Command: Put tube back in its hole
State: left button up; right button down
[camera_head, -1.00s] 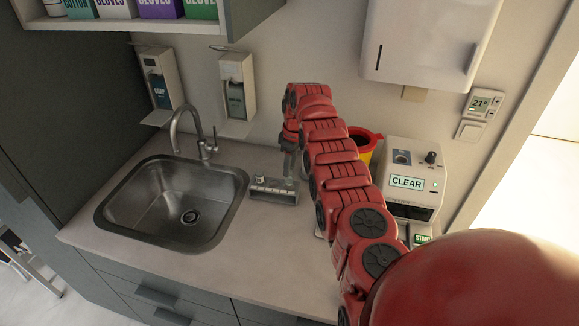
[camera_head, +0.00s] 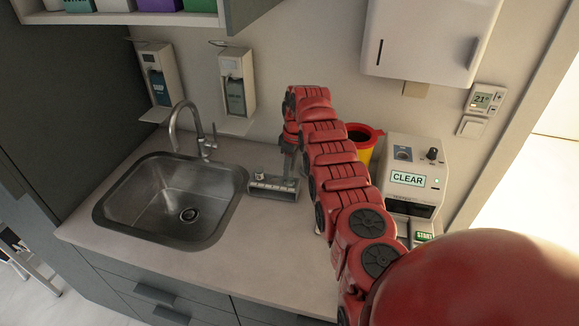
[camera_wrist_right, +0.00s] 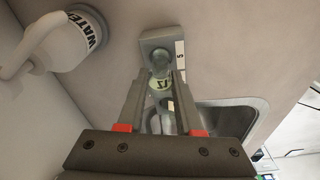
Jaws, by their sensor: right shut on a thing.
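My right gripper (camera_head: 289,160) hangs over the back right part of a small grey rack (camera_head: 272,193) on the counter, right of the sink. In the right wrist view my right gripper (camera_wrist_right: 160,88) is shut on a clear tube (camera_wrist_right: 160,83) with a pale green label. The tube's far end lines up with the grey rack (camera_wrist_right: 152,40), which carries a "5" label. I cannot tell whether the tube's tip is inside a hole. My left gripper is not in view.
A steel sink (camera_head: 170,200) lies left of the rack. A tester (camera_head: 412,170) reading "CLEAR" and a yellow bin with a red rim (camera_head: 361,142) stand to the right. A "WATER" bottle (camera_wrist_right: 68,38) shows in the right wrist view.

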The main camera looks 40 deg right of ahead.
jog(key=shift+f+b, duration=0.85)
jog(key=shift+f, duration=0.55)
jog(key=c, duration=0.5)
grip_release()
jog(key=shift+r, duration=0.1)
jog(key=shift+r, duration=0.2)
jog(key=r+b, duration=0.1)
jog(key=r, duration=0.1)
jog(key=r+b, duration=0.1)
jog(key=r, duration=0.2)
jog(key=s+r+b, duration=0.1)
jog(key=r, duration=0.2)
jog(key=shift+d, duration=0.25)
notch_tip(320, 180, up, 9)
jog(key=p, duration=0.5)
jog(key=shift+s+d, duration=0.3)
jog(key=shift+s, duration=0.1)
